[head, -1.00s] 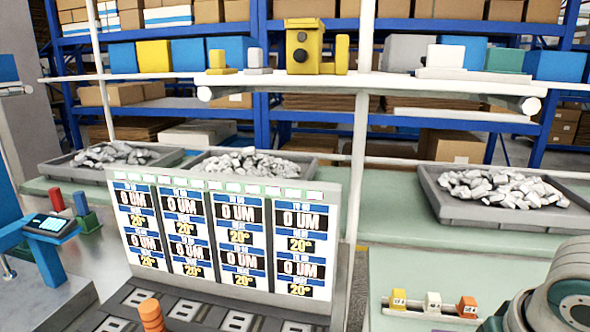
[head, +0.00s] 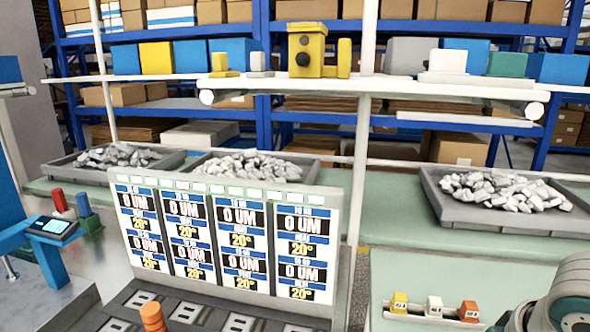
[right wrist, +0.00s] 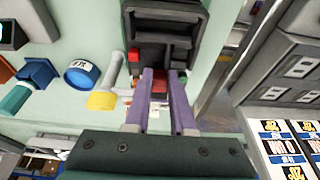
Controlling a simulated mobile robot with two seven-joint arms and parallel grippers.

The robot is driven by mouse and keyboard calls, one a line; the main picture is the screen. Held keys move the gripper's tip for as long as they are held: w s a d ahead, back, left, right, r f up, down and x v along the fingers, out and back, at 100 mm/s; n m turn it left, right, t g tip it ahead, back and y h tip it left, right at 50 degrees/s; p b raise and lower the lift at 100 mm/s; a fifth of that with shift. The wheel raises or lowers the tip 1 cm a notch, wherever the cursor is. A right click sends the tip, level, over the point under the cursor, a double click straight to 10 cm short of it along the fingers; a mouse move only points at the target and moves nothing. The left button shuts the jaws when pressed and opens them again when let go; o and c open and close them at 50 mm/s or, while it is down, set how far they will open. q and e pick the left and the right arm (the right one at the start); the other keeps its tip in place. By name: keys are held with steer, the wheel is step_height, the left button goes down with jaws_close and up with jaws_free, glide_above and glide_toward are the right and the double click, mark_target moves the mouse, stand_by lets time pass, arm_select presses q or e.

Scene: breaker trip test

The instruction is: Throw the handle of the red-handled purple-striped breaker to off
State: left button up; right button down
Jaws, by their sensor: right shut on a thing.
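In the right wrist view my right gripper (right wrist: 161,76) has two purple-looking fingers nearly together, with a small red part (right wrist: 159,86) between them. I take this for the red handle, but the fingers hide most of it. In the head view only a link of my right arm shows at the lower right. A short rail there carries a yellow block (head: 400,302), a white block (head: 434,306) and an orange block (head: 468,311). My left gripper is not in view.
A label panel (head: 241,282) stands at the centre-left above a dark slotted tray, with an orange post (head: 152,318) in front. Grey bins of pale pieces, such as the right one (head: 452,212), sit on the green bench (head: 400,240). A shelf (head: 400,85) crosses above.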

steer(key=shift+s+a+f+g, duration=0.15)
steer(key=shift+s+f+g, duration=0.15)
steer(key=shift+s+f, duration=0.65)
steer(key=c, duration=0.7)
jaws_free()
steer(key=r, duration=0.1)
steer(key=r+p, duration=0.1)
steer(key=shift+a+r, duration=0.2)
steer(key=shift+r, duration=0.2)
steer(key=shift+s+a+r+p, duration=0.15)
steer(key=shift+s+r+p, duration=0.15)
steer(key=shift+s+r, duration=0.35)
steer(key=r, duration=0.4)
steer(key=r+p, duration=0.1)
steer(key=r, duration=0.1)
steer(key=shift+d+r, duration=0.4)
steer(key=shift+w, duration=0.1)
